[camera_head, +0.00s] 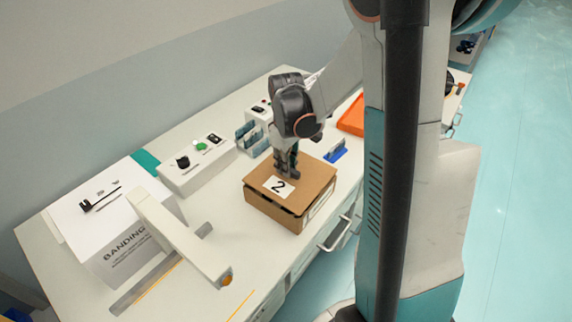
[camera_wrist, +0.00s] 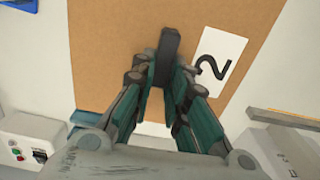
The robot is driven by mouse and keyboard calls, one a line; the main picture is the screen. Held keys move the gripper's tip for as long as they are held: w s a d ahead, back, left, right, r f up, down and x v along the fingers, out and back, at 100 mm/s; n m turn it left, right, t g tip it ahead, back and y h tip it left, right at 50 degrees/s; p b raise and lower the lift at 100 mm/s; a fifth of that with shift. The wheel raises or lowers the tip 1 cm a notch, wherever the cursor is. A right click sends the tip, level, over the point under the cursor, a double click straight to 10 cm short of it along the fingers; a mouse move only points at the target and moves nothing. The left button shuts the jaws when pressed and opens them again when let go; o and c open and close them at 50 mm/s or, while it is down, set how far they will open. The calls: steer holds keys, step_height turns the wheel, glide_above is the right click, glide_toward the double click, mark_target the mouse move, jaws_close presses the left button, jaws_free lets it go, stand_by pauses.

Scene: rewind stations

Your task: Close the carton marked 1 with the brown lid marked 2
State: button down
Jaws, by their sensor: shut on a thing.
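The brown lid marked 2 (camera_head: 311,178) lies over the top of the brown carton (camera_head: 272,210) on the white table. A dark gap shows between lid and carton near the front corner, so I cannot tell whether the lid is fully seated. The carton's mark 1 is not readable. My gripper (camera_head: 287,165) points down at the lid, behind its white "2" label, and is shut on the lid. In the wrist view the lid (camera_wrist: 110,50) spreads beneath my gripper (camera_wrist: 168,62), whose fingers close at a dark grey block beside the label. The carton is hidden there.
A white banding machine (camera_head: 130,240) with an arch stands at left. A control box (camera_head: 197,165) with a green button sits behind. A blue rack (camera_head: 250,138) stands behind the carton, a small blue holder (camera_head: 335,152) and an orange tray (camera_head: 352,116) to its right. Table between arch and carton is clear.

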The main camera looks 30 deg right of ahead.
steer(key=shift+f+b, duration=0.95)
steer(key=shift+f, duration=0.25)
steer(key=c, duration=1.5)
jaws_free()
steer(key=shift+r, duration=0.2)
step_height(320, 180, up, 12)
steer(key=shift+f, duration=0.15)
